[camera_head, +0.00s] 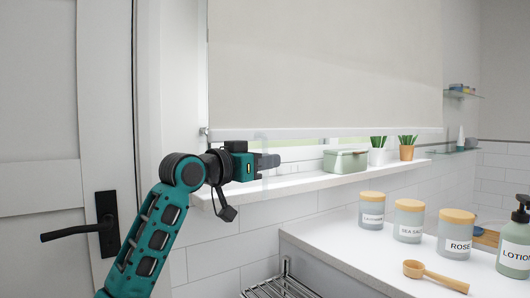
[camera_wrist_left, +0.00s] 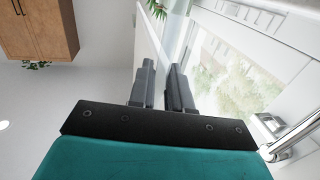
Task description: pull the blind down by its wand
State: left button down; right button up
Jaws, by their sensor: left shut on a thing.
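The pale blind (camera_head: 325,65) hangs over the window, and its white bottom rail (camera_head: 340,133) is a short way above the sill. A faint, clear wand (camera_head: 264,178) hangs from the rail near its left part. My left gripper (camera_head: 268,160) is just below the rail, shut on the wand. My right gripper is not in view.
On the white sill (camera_head: 300,188) stand a green box (camera_head: 345,161) and two small potted plants (camera_head: 407,150), right of my gripper. The counter (camera_head: 340,240) holds several jars and a wooden scoop (camera_head: 435,275). A door (camera_head: 40,150) with a black handle (camera_head: 80,230) is at left.

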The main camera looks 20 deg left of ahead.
pick_arm(q)
jog(key=shift+f, duration=0.1)
jog(key=c, duration=1.3)
grip_release()
jog(key=shift+o, duration=0.2)
jog(key=shift+s, duration=0.15)
jog(key=v, duration=1.2)
jog(key=shift+s+a, duration=0.2)
jog(key=shift+s, duration=0.1)
